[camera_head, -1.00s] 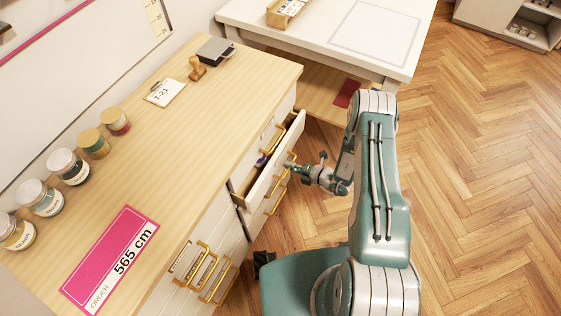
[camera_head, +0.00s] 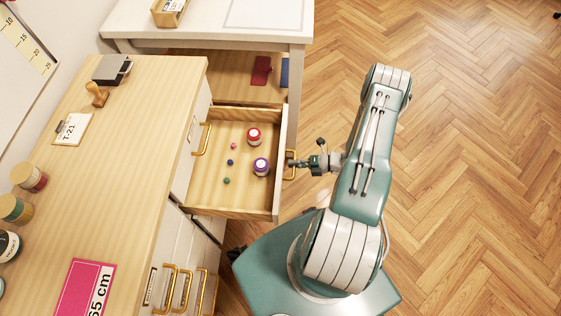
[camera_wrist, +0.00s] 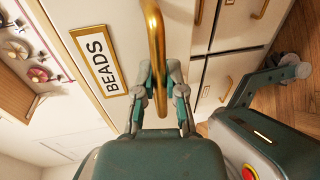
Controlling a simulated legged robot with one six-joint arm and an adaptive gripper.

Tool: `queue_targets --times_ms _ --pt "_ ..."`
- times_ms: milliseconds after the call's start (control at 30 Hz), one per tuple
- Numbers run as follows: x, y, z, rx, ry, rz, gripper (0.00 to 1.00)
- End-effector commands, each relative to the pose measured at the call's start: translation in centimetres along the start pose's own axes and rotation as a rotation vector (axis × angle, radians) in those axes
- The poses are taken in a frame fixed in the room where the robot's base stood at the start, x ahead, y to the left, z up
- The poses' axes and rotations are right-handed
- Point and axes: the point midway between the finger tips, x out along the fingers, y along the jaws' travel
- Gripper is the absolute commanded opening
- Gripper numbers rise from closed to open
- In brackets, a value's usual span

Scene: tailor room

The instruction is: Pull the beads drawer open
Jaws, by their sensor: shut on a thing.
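The beads drawer (camera_head: 222,201) stands well out from the wooden-topped cabinet in the head view. Inside lie a red-lidded jar (camera_head: 254,136), a purple-lidded jar (camera_head: 261,166) and several small loose beads. In the wrist view a BEADS label (camera_wrist: 97,60) is on the white drawer front, beside a gold handle (camera_wrist: 154,45). My gripper (camera_wrist: 160,85) is shut on that handle, one finger on each side of it. In the head view my gripper (camera_head: 291,163) is at the drawer's right side, at the handle.
The wooden cabinet top (camera_head: 135,150) holds a stamp, a T-21 clipboard, jars and a pink order card (camera_head: 85,290). Other gold-handled drawers (camera_head: 180,285) lie below. A white table (camera_head: 210,38) stands behind the drawer. The wooden floor on the right is clear.

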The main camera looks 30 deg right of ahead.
Motion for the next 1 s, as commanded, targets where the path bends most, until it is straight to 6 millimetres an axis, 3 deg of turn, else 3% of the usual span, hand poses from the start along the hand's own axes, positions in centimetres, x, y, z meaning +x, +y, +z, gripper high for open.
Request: queue_targets --times_ms 200,567,600,667,1000 --pt "-1.05 -0.55 -0.13 0.003 0.002 -0.009 0.0" --pt "-1.14 -0.57 -0.13 0.003 0.002 -0.009 0.0" --pt "-1.14 -0.56 -0.13 0.003 0.002 -0.008 0.27" --pt "-1.13 -0.54 -0.13 0.003 0.002 -0.007 0.5" --pt "-1.22 -0.39 -0.02 0.0 0.001 -0.005 0.5"
